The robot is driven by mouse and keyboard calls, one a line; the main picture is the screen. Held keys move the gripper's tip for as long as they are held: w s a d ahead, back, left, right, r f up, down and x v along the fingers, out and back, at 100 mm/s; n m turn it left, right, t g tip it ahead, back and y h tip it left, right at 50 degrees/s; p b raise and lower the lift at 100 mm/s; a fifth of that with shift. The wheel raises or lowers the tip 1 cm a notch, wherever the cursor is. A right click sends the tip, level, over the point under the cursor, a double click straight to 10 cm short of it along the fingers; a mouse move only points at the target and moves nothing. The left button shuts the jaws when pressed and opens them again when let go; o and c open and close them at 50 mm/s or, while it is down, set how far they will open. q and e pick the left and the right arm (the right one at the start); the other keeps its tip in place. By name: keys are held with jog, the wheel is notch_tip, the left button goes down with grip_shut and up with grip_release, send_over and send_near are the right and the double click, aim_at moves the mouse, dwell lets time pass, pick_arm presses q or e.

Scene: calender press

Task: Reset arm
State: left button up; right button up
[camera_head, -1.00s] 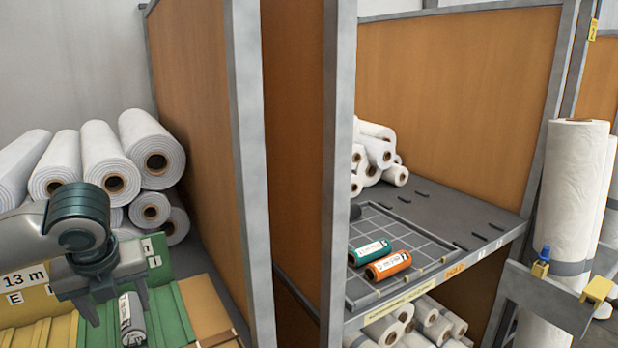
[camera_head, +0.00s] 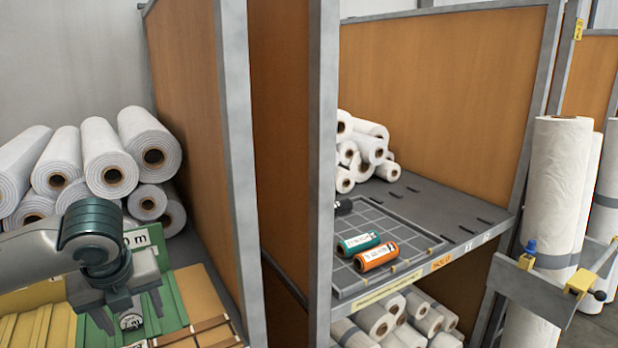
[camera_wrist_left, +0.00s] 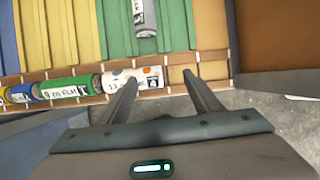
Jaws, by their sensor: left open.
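My left gripper (camera_head: 131,312) is in the lower left of the head view, pointing down over the green ribbed section (camera_head: 164,292). In the left wrist view its two fingers (camera_wrist_left: 160,84) are spread apart with nothing held between them. A grey labelled roll (camera_head: 131,320) lies in the green section, just below the fingers in the head view. In the left wrist view the grey roll (camera_wrist_left: 145,18) lies beyond the fingertips, apart from them. My right gripper does not show in either view.
A wooden row holds a white spotted roll (camera_wrist_left: 133,79) and a green-labelled roll (camera_wrist_left: 68,88). Large white rolls (camera_head: 103,157) are stacked behind. A grey post (camera_head: 235,170) and brown panel stand to the right. A shelf tray (camera_head: 372,284) holds a teal roll (camera_head: 358,243) and an orange roll (camera_head: 376,257).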

pick_arm(q)
jog(key=s+d+f+n+h, duration=0.3)
jog(key=s+d+f+n, duration=0.25)
jog(key=d+f, duration=0.55)
jog(key=s+d+f+n+h, duration=0.35)
jog(key=d+f+n, duration=0.45)
jog(key=f, duration=0.4)
jog(key=s+a+f+n+y, duration=0.1)
jog(key=s+a+f+n, duration=0.3)
jog(key=s, duration=0.3)
jog(key=s+a+f+n+y, duration=0.2)
jog(key=s+f+n, duration=0.2)
jog(key=s+n, duration=0.15)
jog(key=s+a+f+n+y, duration=0.1)
jog(key=s+a+f+n, duration=0.35)
jog(key=s, duration=0.35)
jog(key=s+d+f+x, duration=0.1)
jog(key=s+x, duration=0.1)
jog(key=x, duration=0.9)
jog(key=s+d+x, duration=0.1)
jog(key=x, duration=1.1)
jog(key=s+f, duration=0.4)
jog(key=f, duration=0.4)
jog(key=s+d+f+t, duration=0.1)
jog(key=s+f, duration=0.3)
jog(key=f, duration=0.5)
jog(key=shift+f+m+h, duration=0.15)
jog(key=shift+m+h, duration=0.2)
jog(key=shift+h, duration=0.1)
jog(key=shift+s, duration=0.15)
